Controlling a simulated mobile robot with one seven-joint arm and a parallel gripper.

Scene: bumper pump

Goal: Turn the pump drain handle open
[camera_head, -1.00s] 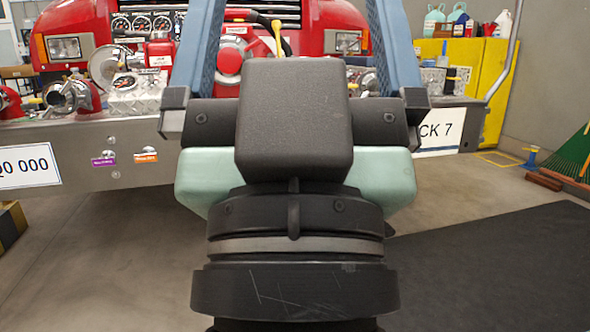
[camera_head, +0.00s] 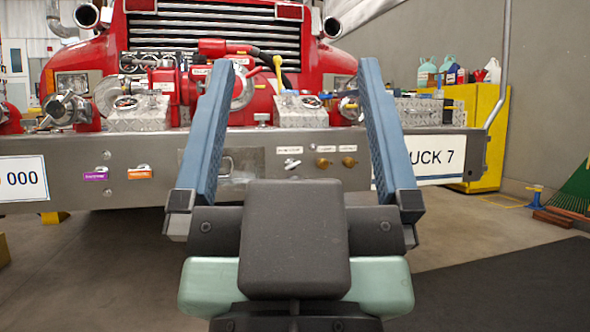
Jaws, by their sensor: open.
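My gripper (camera_head: 297,66) is open and empty, its two blue fingers pointing up in the picture in front of the truck's steel bumper (camera_head: 240,139). I cannot tell which control is the pump drain handle, as the small labels are unreadable. My gripper hides part of the bumper's lower face.
The red truck (camera_head: 60,62) fills the back, with valves, gauges and tread-plate boxes (camera_head: 140,113) along the bumper top. A yellow cabinet (camera_head: 487,125) with bottles on it stands at right. A dark mat (camera_head: 510,290) lies on the floor at front right.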

